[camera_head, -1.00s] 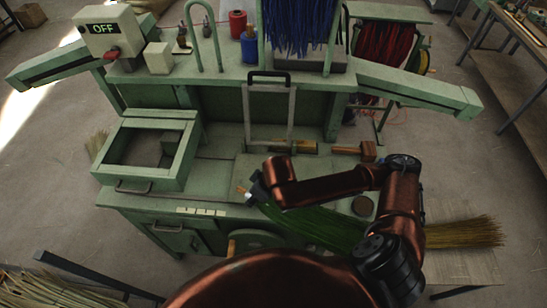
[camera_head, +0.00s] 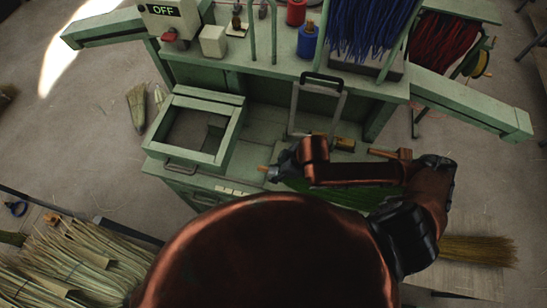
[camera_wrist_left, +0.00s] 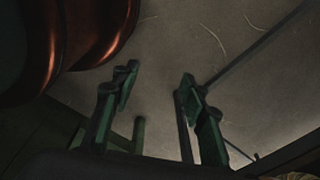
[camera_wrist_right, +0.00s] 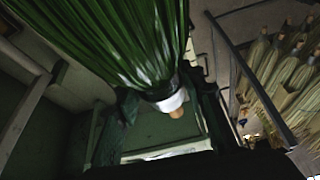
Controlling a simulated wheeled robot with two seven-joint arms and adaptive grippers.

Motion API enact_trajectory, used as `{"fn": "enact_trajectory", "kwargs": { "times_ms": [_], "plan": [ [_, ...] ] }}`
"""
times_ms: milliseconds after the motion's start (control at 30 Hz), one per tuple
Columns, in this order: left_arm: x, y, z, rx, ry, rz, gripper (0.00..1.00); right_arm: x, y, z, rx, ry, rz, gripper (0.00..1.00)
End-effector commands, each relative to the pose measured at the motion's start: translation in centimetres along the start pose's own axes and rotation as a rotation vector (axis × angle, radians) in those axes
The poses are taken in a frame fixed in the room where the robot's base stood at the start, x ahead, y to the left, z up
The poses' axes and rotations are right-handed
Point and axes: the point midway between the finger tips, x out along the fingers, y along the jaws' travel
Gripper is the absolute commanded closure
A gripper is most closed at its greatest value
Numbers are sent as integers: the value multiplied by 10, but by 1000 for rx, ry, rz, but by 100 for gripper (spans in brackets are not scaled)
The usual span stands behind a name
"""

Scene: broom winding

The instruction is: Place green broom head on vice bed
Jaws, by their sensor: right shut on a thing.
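The green broom head (camera_head: 335,193) lies roughly level over the green bench, its bristles pointing right and partly hidden by my right arm. My right gripper (camera_head: 274,172) is shut on its neck end. In the right wrist view the green bristles (camera_wrist_right: 115,40) run up from the fingers, with a white band (camera_wrist_right: 172,101) and a wooden tip between them. My left gripper (camera_wrist_left: 155,90) is open and empty over the floor in the left wrist view; the head view does not show it. I cannot single out the vice bed; a metal frame with a black handle (camera_head: 322,79) stands on the bench.
A green open-topped box frame (camera_head: 228,133) sits on the bench's left side. A tan broom head (camera_head: 480,250) lies on a board at right. Bundles of pale straw (camera_head: 75,255) fill a rack at lower left. Blue strands (camera_head: 370,30) hang at the back.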

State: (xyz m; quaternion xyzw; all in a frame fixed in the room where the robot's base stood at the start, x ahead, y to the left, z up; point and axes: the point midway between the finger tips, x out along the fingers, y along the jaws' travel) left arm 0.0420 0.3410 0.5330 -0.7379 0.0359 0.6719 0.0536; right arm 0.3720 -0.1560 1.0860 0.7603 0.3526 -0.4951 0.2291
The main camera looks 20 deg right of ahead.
Motion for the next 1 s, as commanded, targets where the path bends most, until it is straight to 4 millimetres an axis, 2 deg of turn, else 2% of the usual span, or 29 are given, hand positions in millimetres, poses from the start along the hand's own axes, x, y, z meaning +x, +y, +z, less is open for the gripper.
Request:
{"fn": "enact_trajectory", "kwargs": {
  "times_ms": [33,167,267,467,700,1000],
  "plan": [
    [14,0,3,0,-3,0,60,9,5,-1,-2,3,4,97],
    [35,1,6,0,-4,0,60,18,14,-6,-2,4,6,97],
    [49,1,4,1,-1,0,60,32,29,-16,0,4,7,97],
    [32,1,-6,2,11,0,60,53,58,-38,5,1,4,97],
    [28,1,-8,2,13,0,60,100,83,-44,4,0,3,97],
    [27,0,-6,2,10,0,60,123,94,-46,2,0,3,97]
  ]
}}
